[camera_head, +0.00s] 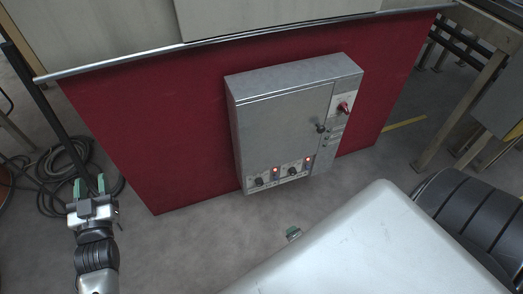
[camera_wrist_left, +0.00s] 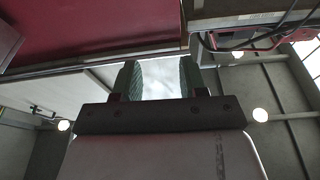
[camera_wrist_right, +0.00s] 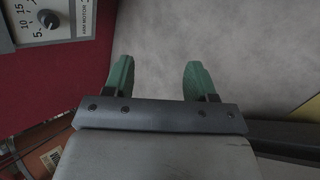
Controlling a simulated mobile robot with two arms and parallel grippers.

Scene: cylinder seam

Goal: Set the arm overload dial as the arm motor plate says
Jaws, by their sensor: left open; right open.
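A grey control cabinet (camera_head: 280,120) is mounted on a red panel. Its lower edge carries two black dials, a left one (camera_head: 259,181) and a right one (camera_head: 292,171), each with a red light beside it. Their settings are too small to read there. In the right wrist view a black dial knob (camera_wrist_right: 48,19) sits on a pale scale showing 5, 10 and 15, beside a sideways plate (camera_wrist_right: 84,17) reading "ARM MOTOR". Its pointer is unclear. My left gripper (camera_head: 90,187) is open and empty, left of the panel. My right gripper (camera_wrist_right: 158,80) is open and empty, apart from the dial.
A red switch (camera_head: 344,107) and a black knob (camera_head: 320,128) sit on the cabinet's right side. Coiled black cables (camera_head: 62,165) lie on the floor at the left. A metal frame (camera_head: 470,95) stands at the right.

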